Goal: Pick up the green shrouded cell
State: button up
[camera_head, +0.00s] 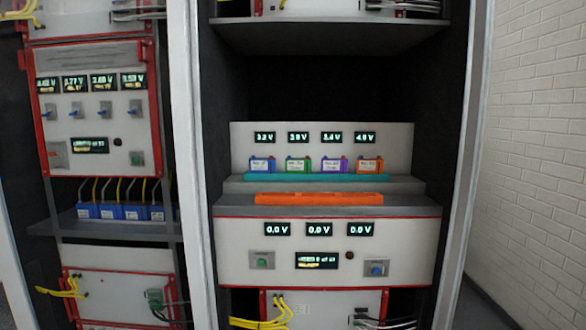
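The green shrouded cell (298,165) is a small box with a white label. It stands upright in a row on a teal tray (317,178) on the shelf of the right rack. A blue cell (262,165) is to its left, and a purple cell (334,165) and an orange cell (369,165) are to its right. A small display above each cell shows a voltage. My gripper is not in view.
An orange empty-looking tray (318,198) lies in front of the teal one, above a white panel (300,265). A shelf (330,36) overhangs the bay. White posts (187,120) flank it. The left rack (95,110) holds blue cells (110,211).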

aim_at(292, 165)
jog(key=u, duration=2.35)
jog(key=l+z, duration=0.15)
jog(key=z, duration=0.6)
jog(key=i+l+z, duration=1.05)
jog(key=i+j, duration=0.05)
jog(key=j, duration=0.05)
